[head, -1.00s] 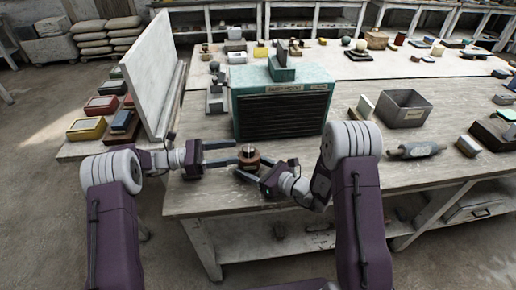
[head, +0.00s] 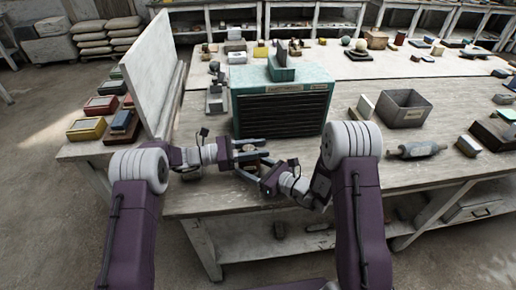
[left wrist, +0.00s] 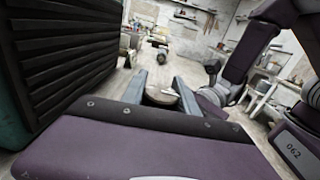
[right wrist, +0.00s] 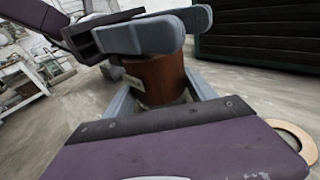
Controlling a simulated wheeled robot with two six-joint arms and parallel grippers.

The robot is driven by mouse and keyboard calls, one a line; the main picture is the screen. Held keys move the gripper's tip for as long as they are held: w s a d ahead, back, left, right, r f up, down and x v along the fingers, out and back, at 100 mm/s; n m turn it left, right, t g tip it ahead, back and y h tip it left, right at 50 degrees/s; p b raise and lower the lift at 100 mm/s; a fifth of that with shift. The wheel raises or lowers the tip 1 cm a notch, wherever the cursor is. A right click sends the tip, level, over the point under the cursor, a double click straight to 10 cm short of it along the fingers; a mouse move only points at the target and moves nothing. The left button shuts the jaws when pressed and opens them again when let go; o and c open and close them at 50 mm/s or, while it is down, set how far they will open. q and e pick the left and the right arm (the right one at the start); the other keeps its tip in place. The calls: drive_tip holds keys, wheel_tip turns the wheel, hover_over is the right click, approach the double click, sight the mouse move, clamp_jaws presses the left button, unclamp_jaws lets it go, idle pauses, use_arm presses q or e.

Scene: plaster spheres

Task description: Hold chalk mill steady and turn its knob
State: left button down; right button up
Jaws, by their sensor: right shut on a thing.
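The chalk mill is a small upright brown cylinder (right wrist: 158,78) near the table's front edge, just before the teal cabinet. My right gripper (head: 248,167) is shut on its body, one finger on each side. The mill's round top with a pale bar-like knob (left wrist: 161,97) shows in the left wrist view. My left gripper (head: 266,148) reaches in from the left over the mill's top. Its fingers are apart, one on each side of the knob, with a gap visible. In the head view the fingers hide most of the mill.
A teal cabinet with a dark slatted front (head: 283,113) stands close behind the mill. A white board (head: 155,75) stands upright at left. A grey metal bin (head: 404,110) and a roller (head: 415,150) lie to the right.

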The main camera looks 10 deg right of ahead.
use_arm(q)
drive_tip(key=shift+s+m+g, duration=0.2)
drive_tip(key=shift+m+g, duration=1)
drive_tip(key=shift+g, duration=0.7)
drive_tip(key=shift+s+m+g, duration=0.2)
drive_tip(key=shift+m+g, duration=0.2)
drive_tip(key=shift+g, duration=0.2)
drive_tip(key=c, duration=0.9)
unclamp_jaws()
drive_tip(key=shift+a, duration=0.1)
drive_tip(key=v, duration=0.7)
drive_tip(key=shift+w+a+r, duration=0.1)
drive_tip(key=shift+a, duration=0.1)
